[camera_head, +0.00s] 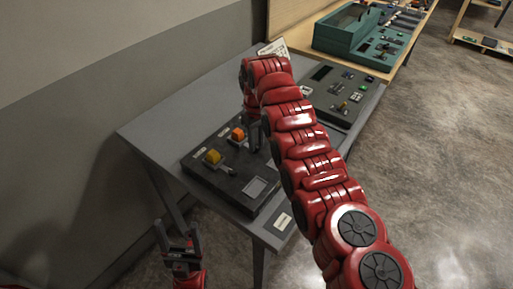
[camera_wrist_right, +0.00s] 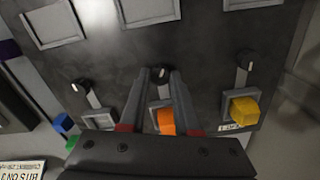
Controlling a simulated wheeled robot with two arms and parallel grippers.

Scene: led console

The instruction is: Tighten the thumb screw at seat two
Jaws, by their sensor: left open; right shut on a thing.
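A dark console panel (camera_head: 238,192) lies on the grey table, with a yellow block (camera_head: 213,157) and an orange block (camera_head: 238,134) on it. In the right wrist view three black-headed thumb screws show in a row: one at the left (camera_wrist_right: 78,85), a middle one (camera_wrist_right: 162,73) and one by the yellow block (camera_wrist_right: 246,60). My right gripper (camera_wrist_right: 163,80) is shut on the middle thumb screw, in line with the orange block (camera_wrist_right: 165,121). Its fingers partly hide the screw and orange block. My left gripper (camera_head: 178,235) is open and empty, low beside the table.
A second dark panel (camera_head: 340,92) with small parts lies farther back on the table. A teal case (camera_head: 345,30) stands on a wooden bench behind. My right arm crosses over the table. The table's left part (camera_head: 165,130) is clear.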

